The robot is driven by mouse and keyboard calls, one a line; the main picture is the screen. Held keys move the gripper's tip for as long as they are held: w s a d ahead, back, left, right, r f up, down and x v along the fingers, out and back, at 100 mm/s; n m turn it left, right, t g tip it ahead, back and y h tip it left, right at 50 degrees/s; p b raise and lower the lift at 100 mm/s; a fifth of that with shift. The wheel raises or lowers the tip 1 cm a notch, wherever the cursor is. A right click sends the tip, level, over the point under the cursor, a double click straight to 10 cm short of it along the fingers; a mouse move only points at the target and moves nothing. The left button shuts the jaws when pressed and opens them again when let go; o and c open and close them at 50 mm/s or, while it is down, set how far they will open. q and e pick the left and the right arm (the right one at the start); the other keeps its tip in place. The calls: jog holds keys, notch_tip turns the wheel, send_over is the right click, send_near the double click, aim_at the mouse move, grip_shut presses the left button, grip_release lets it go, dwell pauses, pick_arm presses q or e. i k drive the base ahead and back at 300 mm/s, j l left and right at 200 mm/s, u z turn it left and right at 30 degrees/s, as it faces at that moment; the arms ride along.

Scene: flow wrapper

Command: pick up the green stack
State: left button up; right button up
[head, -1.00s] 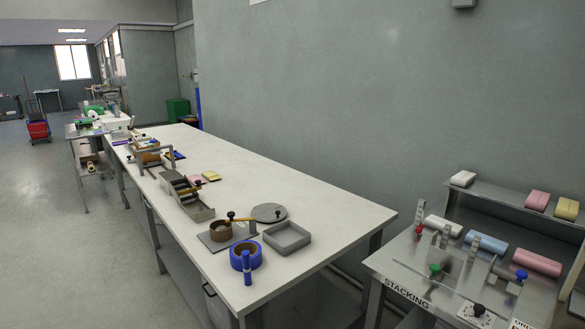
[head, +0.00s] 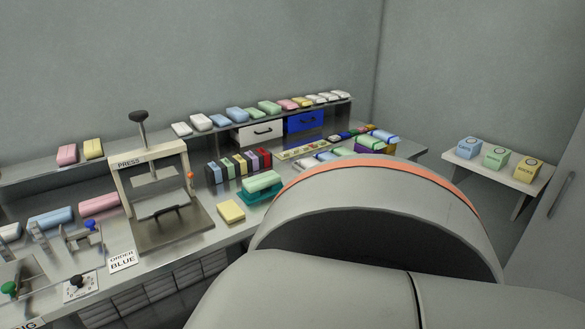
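A pale green block (head: 262,182) lies on a teal holder (head: 259,195) on the bench, right of the press. Whether it is a stack of several pieces cannot be told. Other pale green blocks stand on the upper shelf (head: 268,107) and at the bench's right end (head: 370,142). Neither gripper is in view. A large grey part of my own arm with an orange edge fills the lower right and hides the bench front there.
The press (head: 160,195) stands left of the teal holder, with a yellow block (head: 231,212) between them. Coloured upright boxes (head: 238,164) stand behind. A blue drawer (head: 305,122) is under the shelf. A side shelf (head: 498,165) at right holds three boxes.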

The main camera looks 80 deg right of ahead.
aim_at(254, 184)
jog(key=z, duration=2.15)
jog(key=u, duration=0.35)
jog(key=l+u, duration=0.2)
jog(key=u, duration=0.15)
jog(key=l+u, duration=0.25)
jog(key=u, duration=0.15)
jog(key=l+u, duration=0.35)
jog(key=k+l+u, duration=0.2)
jog(key=l, duration=0.2)
jog(key=l+u, duration=0.2)
jog(key=l, duration=0.2)
